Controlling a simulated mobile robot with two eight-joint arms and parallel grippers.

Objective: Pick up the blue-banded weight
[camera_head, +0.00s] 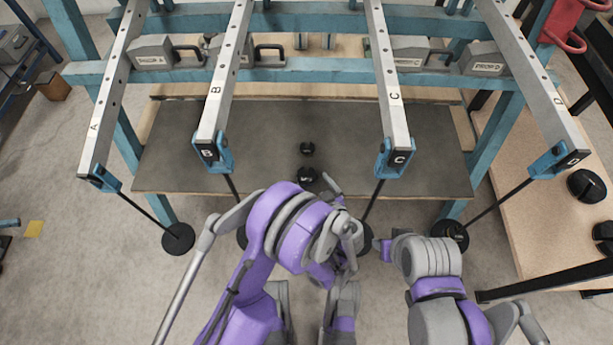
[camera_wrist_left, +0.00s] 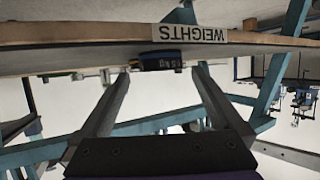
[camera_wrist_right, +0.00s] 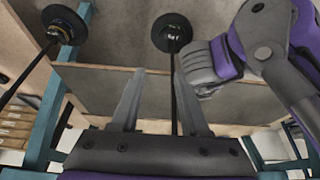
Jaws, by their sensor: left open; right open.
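The blue-banded weight (camera_wrist_left: 163,60) is a dark, short cylinder with a kg marking and a blue band. In the left wrist view, which looks upside down, it sits by the table edge that carries the WEIGHTS label (camera_wrist_left: 190,34). My left gripper (camera_wrist_left: 160,78) is open, its fingers pointing at the weight, which lies just past and between the tips; contact cannot be told. In the head view a dark weight (camera_head: 306,177) stands near the front edge of the table, beside my left arm's end. My right gripper (camera_wrist_right: 155,85) is open, with a rod in view between its fingers.
A second small dark weight (camera_head: 307,148) stands farther back on the dark tabletop (camera_head: 240,140). Beams A to D (camera_head: 390,80) reach over the table, with rods hanging to black discs (camera_head: 178,239). A side table (camera_head: 520,200) at the right holds more black weights.

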